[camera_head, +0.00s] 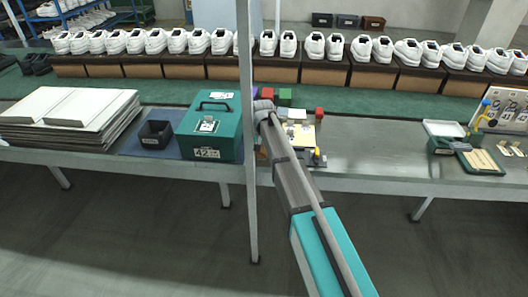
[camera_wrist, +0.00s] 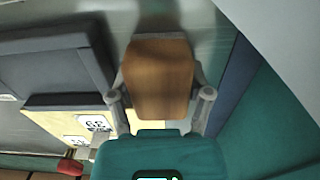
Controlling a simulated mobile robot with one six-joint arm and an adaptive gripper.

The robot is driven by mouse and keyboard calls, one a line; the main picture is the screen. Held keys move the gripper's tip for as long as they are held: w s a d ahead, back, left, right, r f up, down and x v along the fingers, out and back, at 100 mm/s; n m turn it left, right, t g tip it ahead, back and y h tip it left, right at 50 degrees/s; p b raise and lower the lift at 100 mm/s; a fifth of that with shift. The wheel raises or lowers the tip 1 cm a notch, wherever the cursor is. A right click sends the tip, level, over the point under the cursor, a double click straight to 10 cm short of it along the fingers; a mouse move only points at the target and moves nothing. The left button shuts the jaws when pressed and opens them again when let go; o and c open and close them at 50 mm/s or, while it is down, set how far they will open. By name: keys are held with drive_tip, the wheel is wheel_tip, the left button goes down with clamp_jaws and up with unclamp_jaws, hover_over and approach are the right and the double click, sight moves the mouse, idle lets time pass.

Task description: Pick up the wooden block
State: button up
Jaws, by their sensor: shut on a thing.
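The wooden block (camera_wrist: 158,66) is brown with visible grain and fills the middle of the wrist view. My gripper (camera_wrist: 160,92) has one finger on each side of it and is shut on it. A dark shadow lies just beyond the block's far end. In the head view my arm reaches over the bench to the right of the green box, and the fingers and block cannot be made out there.
The green metal box (camera_head: 209,128), labelled 42, stands close left of my arm. A thin upright post (camera_head: 248,190) crosses the view there. A green block (camera_head: 284,96) and a red-topped item (camera_head: 319,112) are nearby.

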sight(263, 147)
drive_tip(key=shift+c, duration=0.8)
drive_tip(key=shift+d+r+p, duration=0.2)
drive_tip(key=shift+r+p, duration=0.4)
wheel_tip(263, 147, up, 6)
drive_tip(key=p, duration=0.6)
drive_tip(key=shift+r, duration=0.15)
drive_tip(key=d, duration=1.9)
drive_tip(key=shift+s+d+f, duration=0.25)
drive_tip(key=shift+s+d, duration=0.05)
drive_tip(key=o, duration=0.6)
drive_tip(key=c, duration=0.4)
